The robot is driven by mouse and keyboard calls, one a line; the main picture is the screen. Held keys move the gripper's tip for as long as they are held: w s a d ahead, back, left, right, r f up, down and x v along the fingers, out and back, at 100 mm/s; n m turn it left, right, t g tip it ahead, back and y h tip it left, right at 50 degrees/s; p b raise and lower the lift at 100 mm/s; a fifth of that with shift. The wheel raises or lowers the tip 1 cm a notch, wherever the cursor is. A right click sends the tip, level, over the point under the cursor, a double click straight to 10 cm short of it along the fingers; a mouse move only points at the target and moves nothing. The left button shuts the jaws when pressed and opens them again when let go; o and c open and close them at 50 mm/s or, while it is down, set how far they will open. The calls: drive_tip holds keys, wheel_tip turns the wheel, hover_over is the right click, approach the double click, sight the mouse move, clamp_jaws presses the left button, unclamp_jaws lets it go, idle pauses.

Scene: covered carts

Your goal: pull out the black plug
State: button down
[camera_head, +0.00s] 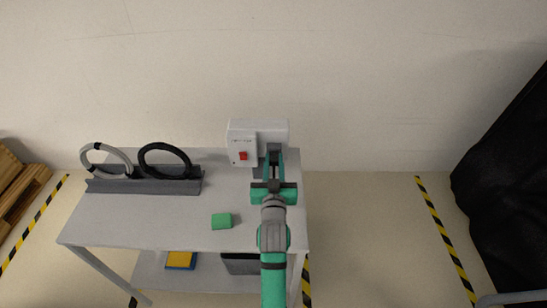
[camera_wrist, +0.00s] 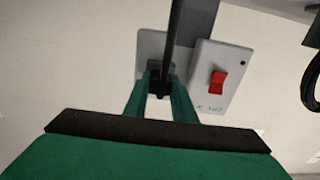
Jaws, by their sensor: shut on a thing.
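My gripper (camera_head: 273,160) reaches up to the white socket box (camera_head: 272,128) at the back right of the table. In the wrist view my gripper (camera_wrist: 160,80) has its two green fingers shut on the black plug (camera_wrist: 160,77). The plug is at the pale socket plate (camera_wrist: 150,45), beside a white switch panel (camera_wrist: 221,62) with a red rocker (camera_wrist: 217,82). That red switch also shows in the head view (camera_head: 243,156). A dark strip runs up past the plug in the wrist view. I cannot tell whether the plug is fully seated; the fingers hide part of it.
The grey table (camera_head: 150,225) carries a rack (camera_head: 140,186) with a pale ring (camera_head: 84,160) and a black ring (camera_head: 142,158) on the left. A green block (camera_head: 221,221) lies left of my arm. The wall is close behind. A black covered cart (camera_head: 510,180) stands far right.

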drive_tip(key=shift+s, duration=0.55)
drive_tip(key=shift+s+d, duration=0.15)
drive_tip(key=shift+s, duration=2.05)
drive_tip(key=shift+a, duration=0.2)
drive_tip(key=shift+s+d, duration=0.1)
